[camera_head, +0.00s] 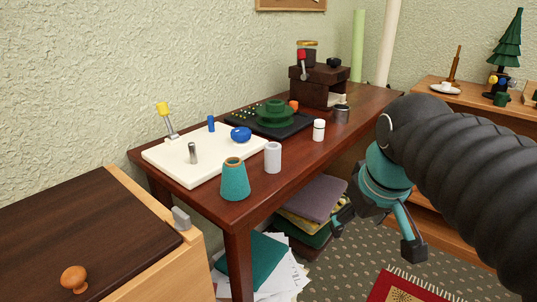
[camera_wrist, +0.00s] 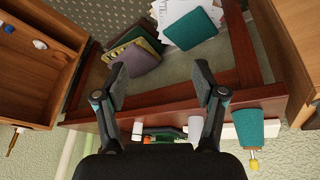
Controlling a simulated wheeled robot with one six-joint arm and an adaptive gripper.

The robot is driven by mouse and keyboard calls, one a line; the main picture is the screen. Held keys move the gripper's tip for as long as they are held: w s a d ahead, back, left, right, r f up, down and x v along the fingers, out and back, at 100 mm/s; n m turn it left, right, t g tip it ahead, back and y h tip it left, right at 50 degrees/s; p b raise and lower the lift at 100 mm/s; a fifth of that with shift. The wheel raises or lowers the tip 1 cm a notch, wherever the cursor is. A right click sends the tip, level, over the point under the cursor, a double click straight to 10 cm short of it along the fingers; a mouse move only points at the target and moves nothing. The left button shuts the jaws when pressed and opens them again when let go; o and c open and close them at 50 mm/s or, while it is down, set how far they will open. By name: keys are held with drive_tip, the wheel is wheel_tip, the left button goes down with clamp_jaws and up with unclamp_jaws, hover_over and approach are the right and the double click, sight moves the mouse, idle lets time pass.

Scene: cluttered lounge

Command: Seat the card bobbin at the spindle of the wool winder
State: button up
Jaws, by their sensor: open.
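A teal cone with a brown top (camera_head: 235,180) stands upright at the table's near edge; it also shows in the wrist view (camera_wrist: 257,126). A pale grey cylinder (camera_head: 273,157) stands upright beside it. I cannot tell for certain which is the card bobbin. A white board (camera_head: 200,175) behind them bears a short metal post (camera_head: 193,153), a blue peg (camera_head: 211,123), a blue bowl-like part (camera_head: 240,134) and a yellow-topped metal piece (camera_head: 166,118). It may be the wool winder; its post is bare. My gripper (camera_head: 376,236) is open and empty, right of the table and apart from everything.
A white bottle (camera_head: 319,130), a metal tin (camera_head: 341,114), a black tray (camera_head: 296,128) with a green stepped piece, and a dark wooden box (camera_head: 316,86) stand farther back. Books (camera_head: 312,199) and papers lie below the table. A wooden cabinet (camera_head: 75,235) stands at left.

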drive_tip(key=w+a+r+n+g, duration=0.2)
drive_tip(key=w+a+r+n, duration=0.45)
drive_tip(key=w+r, duration=0.5)
wheel_tip(320, 180, up, 3)
drive_tip(key=n+g+p, duration=0.2)
drive_tip(key=n, duration=0.5)
hover_over(273, 154)
drive_tip(key=w, duration=0.2)
wheel_tip(273, 154, down, 14)
drive_tip(key=b, duration=0.3)
drive_tip(key=shift+r, duration=0.2)
drive_tip(key=c, duration=1)
